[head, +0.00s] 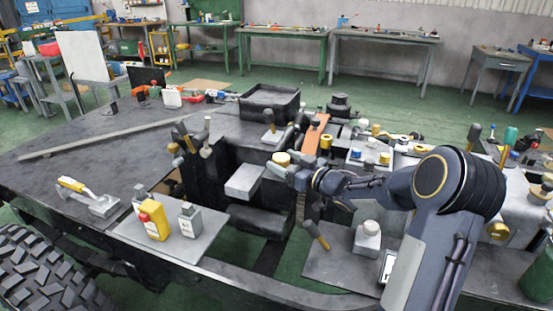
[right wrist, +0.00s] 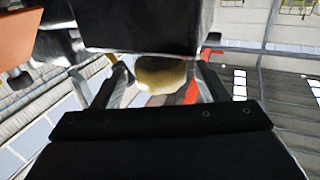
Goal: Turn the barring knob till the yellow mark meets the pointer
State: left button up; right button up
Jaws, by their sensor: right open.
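A round tan-yellow knob (head: 281,159), likely the barring knob, sits at the middle of the chassis frame, right of a grey block. My right gripper (head: 290,171) reaches in from the right, with its fingertips close beside this knob. In the right wrist view, the tan knob (right wrist: 160,75) shows between the two spread fingers of my right gripper (right wrist: 161,83). The jaws are open; I cannot tell whether either finger touches the knob. I cannot make out the yellow mark or the pointer. My left gripper is not in view.
A grey block (head: 244,182) stands just left of the knob. An orange bar (head: 313,135) and a black tray (head: 270,103) are behind it. A yellow box (head: 153,220) stands on a grey plate at the front left.

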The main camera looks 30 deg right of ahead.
aim_at(276, 154)
jog(key=shift+x, duration=1.8)
jog(key=c, duration=1)
jog(key=y+p, duration=0.1)
jog(key=p, duration=0.1)
jog(key=shift+r+n+g+p, duration=0.3)
jog(key=shift+r+n, duration=0.1)
jog(key=shift+f+y+p, duration=0.1)
jog(key=shift+y+p, duration=0.25)
jog(key=shift+y, duration=0.05)
jog(key=shift+a+f+n, duration=0.1)
jog(key=shift+f+n, duration=0.15)
jog(key=shift+n, duration=0.15)
